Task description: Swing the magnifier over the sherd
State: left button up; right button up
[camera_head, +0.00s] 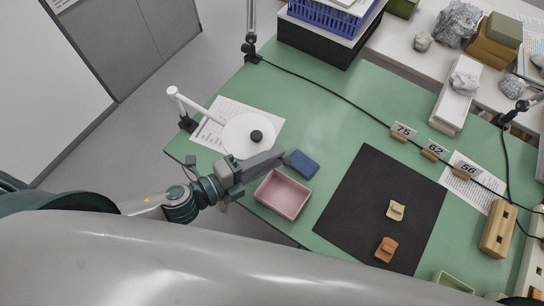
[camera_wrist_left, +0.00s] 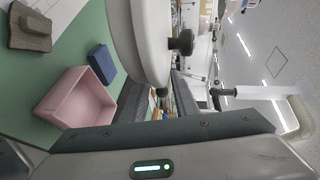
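The magnifier (camera_head: 236,130) is a white round head with a black knob (camera_head: 257,136), on a white arm clamped at the table's left edge. In the left wrist view the white head (camera_wrist_left: 150,35) and its black knob (camera_wrist_left: 182,43) are close to the fingers. My left gripper (camera_head: 264,168) is beside the head, on its near side; its fingers appear apart with nothing between them. A beige sherd (camera_head: 396,210) and an orange sherd (camera_head: 386,249) lie on the black mat (camera_head: 362,195), well right of the magnifier. My right gripper does not show.
A pink tray (camera_head: 283,195) and a dark blue block (camera_head: 303,164) lie close to my left gripper. Number cards (camera_head: 403,131) stand behind the mat. A black cable (camera_head: 330,90) crosses the green table (camera_head: 310,110). A blue crate (camera_head: 330,18) stands at the back.

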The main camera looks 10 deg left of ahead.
pick_arm(q)
jog(key=shift+s+a, duration=0.1)
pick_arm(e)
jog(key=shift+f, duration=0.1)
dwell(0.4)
